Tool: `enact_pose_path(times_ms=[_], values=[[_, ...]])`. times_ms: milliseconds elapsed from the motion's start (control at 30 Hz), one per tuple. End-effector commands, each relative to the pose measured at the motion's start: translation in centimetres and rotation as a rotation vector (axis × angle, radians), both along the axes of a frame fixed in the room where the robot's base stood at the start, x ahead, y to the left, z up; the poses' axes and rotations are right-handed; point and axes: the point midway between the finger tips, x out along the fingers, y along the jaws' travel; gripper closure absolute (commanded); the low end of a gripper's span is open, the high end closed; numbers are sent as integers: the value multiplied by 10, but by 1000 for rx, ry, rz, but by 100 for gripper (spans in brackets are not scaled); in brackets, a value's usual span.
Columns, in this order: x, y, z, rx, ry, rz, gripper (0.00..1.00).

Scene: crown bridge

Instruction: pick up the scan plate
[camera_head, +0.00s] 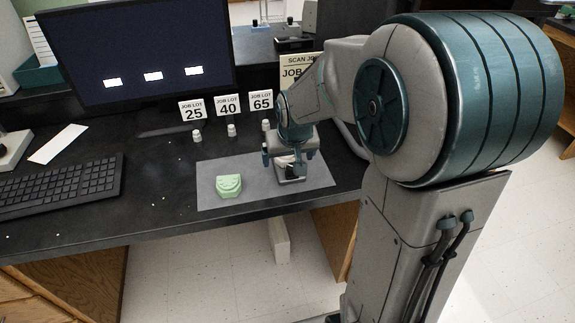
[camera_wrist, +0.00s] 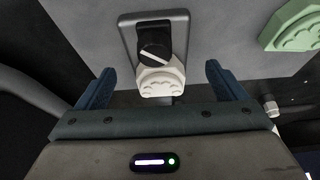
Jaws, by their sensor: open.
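The scan plate (camera_wrist: 128,38) is a small grey plate in the wrist view. It carries a black round part with a light slot (camera_wrist: 154,50) and a white dental model (camera_wrist: 161,80). In the head view the scan plate (camera_head: 291,179) lies on the grey mat, partly hidden under my gripper (camera_head: 290,160). My gripper (camera_wrist: 159,70) is open, pointing down. In the wrist view its two blue fingers show left and right of the white model, with gaps on both sides. I cannot tell how far the fingertips are above the mat.
A green dental model (camera_head: 229,186) sits on the grey mat (camera_head: 262,200), left of my gripper. Several small white pieces stand behind the mat before signs reading 25 (camera_head: 193,110), 40 (camera_head: 228,104) and 65 (camera_head: 261,101). A keyboard (camera_head: 62,187) and monitor (camera_head: 140,50) are at left.

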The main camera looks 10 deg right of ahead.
Motion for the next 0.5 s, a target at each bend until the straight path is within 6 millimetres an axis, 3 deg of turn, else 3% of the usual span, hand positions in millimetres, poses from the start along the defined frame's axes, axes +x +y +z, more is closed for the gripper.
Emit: enact_pose_path(times_ms=[200, 500], values=[[12, -2, -26, 0, 2, -1, 9], [13, -2, -27, 0, 0, -1, 12]])
